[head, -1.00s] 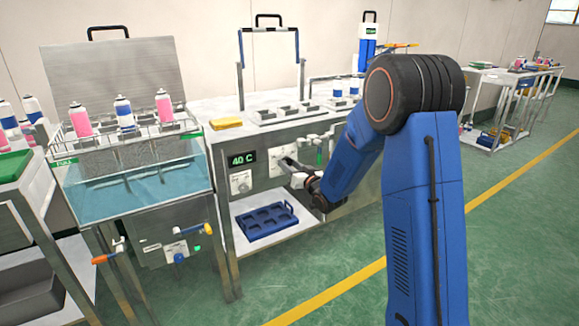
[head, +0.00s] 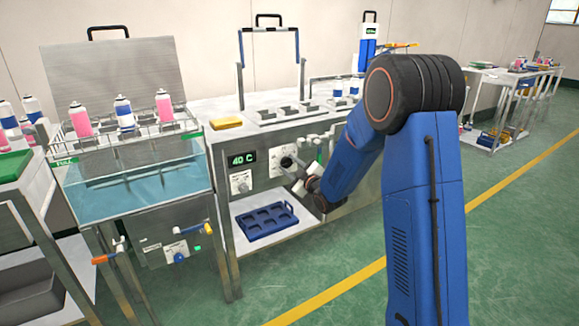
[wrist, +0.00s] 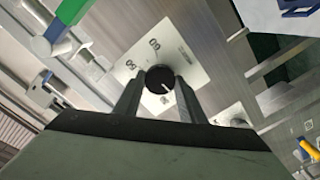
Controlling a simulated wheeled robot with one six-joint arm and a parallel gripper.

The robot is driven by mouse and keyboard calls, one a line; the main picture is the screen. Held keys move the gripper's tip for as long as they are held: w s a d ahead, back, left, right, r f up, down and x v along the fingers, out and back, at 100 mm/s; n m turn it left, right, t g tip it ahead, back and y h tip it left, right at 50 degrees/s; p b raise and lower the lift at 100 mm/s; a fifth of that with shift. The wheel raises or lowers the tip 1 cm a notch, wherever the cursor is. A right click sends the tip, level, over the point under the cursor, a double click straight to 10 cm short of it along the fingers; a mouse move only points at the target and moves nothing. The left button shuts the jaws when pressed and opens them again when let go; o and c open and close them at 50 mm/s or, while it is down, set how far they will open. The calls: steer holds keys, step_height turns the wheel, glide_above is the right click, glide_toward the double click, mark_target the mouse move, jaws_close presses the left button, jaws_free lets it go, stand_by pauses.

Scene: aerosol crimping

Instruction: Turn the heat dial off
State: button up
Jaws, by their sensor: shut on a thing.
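The heat dial (head: 287,162) is a black round knob on a white plate, on the steel bench's front panel right of the green "40 C" display (head: 242,158). In the wrist view the dial (wrist: 160,79) has a white pointer line, and its plate carries large numbers. My gripper (head: 291,166) is at the dial, its two fingers on either side of the knob in the wrist view (wrist: 157,90), shut on it. The fingers and hand hide part of the dial's rim and plate.
A second small dial (head: 241,182) sits under the display. A blue tray (head: 266,222) lies on the lower shelf. The water bath (head: 135,190) with spray cans above it stands at left. Levers and pipes (head: 318,147) project from the panel to the right.

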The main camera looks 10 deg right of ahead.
steer(key=n, duration=0.4)
steer(key=shift+n, duration=0.7)
steer(key=o, duration=1)
steer(key=shift+o, duration=0.2)
steer(key=v, duration=1.7)
steer(key=shift+s, duration=0.2)
steer(key=shift+r, duration=0.1)
